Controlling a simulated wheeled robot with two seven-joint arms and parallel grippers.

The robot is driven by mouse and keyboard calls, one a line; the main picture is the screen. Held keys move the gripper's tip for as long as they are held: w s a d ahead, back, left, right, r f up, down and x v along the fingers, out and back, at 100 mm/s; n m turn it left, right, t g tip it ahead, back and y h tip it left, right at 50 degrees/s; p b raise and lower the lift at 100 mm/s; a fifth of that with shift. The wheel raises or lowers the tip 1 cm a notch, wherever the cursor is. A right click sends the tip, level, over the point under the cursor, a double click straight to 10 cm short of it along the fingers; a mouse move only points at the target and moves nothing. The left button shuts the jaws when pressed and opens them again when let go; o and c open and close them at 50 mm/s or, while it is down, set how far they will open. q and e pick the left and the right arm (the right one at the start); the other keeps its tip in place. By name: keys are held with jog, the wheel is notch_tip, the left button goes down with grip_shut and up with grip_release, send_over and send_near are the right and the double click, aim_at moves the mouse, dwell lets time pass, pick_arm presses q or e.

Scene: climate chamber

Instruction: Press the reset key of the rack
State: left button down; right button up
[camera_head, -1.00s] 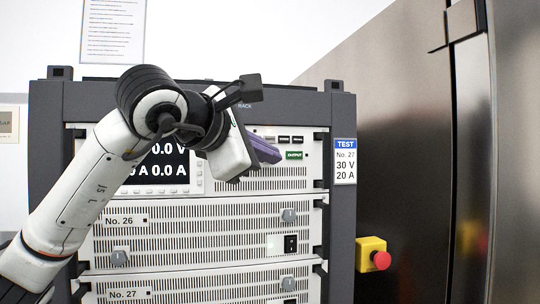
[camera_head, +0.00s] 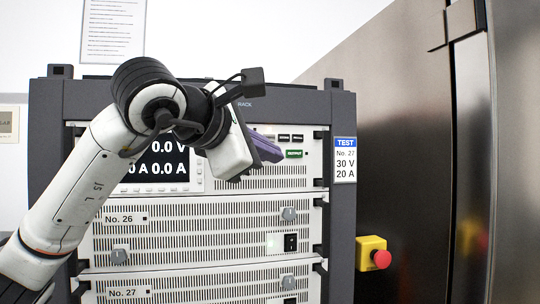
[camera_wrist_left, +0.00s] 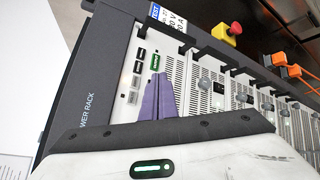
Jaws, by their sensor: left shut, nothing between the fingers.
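The power rack (camera_head: 340,220) stands ahead, with a top unit carrying a lit display (camera_head: 165,165) that reads 0.0 V and 0.0 A. To the display's right is a row of small dark keys (camera_head: 291,138) with a green key (camera_head: 294,154) below. The wrist view shows two dark keys (camera_wrist_left: 139,60), two grey keys (camera_wrist_left: 134,90) and the green key (camera_wrist_left: 155,62). I cannot read which is reset. My left gripper (camera_head: 280,156) is shut and empty, its purple fingers (camera_wrist_left: 157,100) pointing at this panel beside the green key. Contact cannot be told. My right gripper is out of view.
Lower units have knobs (camera_head: 288,214) and a rocker switch (camera_head: 291,243). A red emergency stop (camera_head: 381,259) on a yellow box sits right of the rack. A steel chamber wall (camera_head: 410,150) closes the right side.

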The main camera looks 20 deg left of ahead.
pick_arm(q)
jog(key=s+d, duration=0.1)
jog(key=s+d+b, duration=0.1)
jog(key=s, duration=0.2)
jog(key=shift+s+d, duration=0.1)
jog(key=shift+d, duration=0.3)
dwell(0.8)
